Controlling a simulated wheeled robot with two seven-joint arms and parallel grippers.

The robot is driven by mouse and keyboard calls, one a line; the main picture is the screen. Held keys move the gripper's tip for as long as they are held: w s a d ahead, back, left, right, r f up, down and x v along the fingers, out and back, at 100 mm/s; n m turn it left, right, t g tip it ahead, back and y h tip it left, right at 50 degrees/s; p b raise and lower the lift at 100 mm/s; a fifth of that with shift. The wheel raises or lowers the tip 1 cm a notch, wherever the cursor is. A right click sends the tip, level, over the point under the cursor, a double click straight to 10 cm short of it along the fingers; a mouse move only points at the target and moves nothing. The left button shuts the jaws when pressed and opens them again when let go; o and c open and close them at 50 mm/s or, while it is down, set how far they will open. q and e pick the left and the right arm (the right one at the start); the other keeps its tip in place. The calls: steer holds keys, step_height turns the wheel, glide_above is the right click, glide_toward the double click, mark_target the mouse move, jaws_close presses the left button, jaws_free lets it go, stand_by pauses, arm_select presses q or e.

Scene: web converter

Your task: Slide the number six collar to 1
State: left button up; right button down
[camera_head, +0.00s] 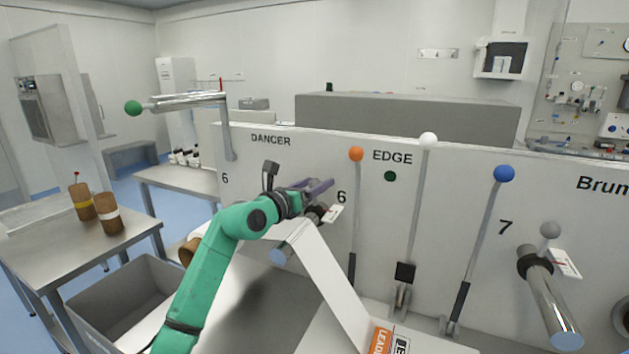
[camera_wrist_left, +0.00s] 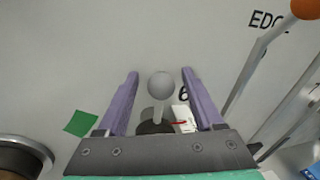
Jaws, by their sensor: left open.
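The number six collar (camera_head: 316,212) is a dark ring on a shaft at the panel, mostly hidden behind my left gripper (camera_head: 322,187) in the head view. In the left wrist view the dark collar (camera_wrist_left: 155,128) carries a stem with a grey ball knob (camera_wrist_left: 161,85). The open fingers of my left gripper (camera_wrist_left: 160,74) stand on either side of the knob, with gaps visible. A white scale card (camera_wrist_left: 184,120) with a red mark is beside the collar, and it also shows in the head view (camera_head: 333,214). Its digits are unreadable. My right gripper is out of view.
A white web (camera_head: 325,275) runs down from the number six roller. Levers with orange (camera_head: 356,154), white (camera_head: 428,141) and blue (camera_head: 504,173) knobs stand to the right. The number seven collar (camera_head: 530,260) is farther right. A grey bin (camera_head: 85,301) is lower left.

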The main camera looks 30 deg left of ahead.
arm_select(q)
jaws_close()
steer(key=shift+s, duration=0.1)
stand_by(1.2)
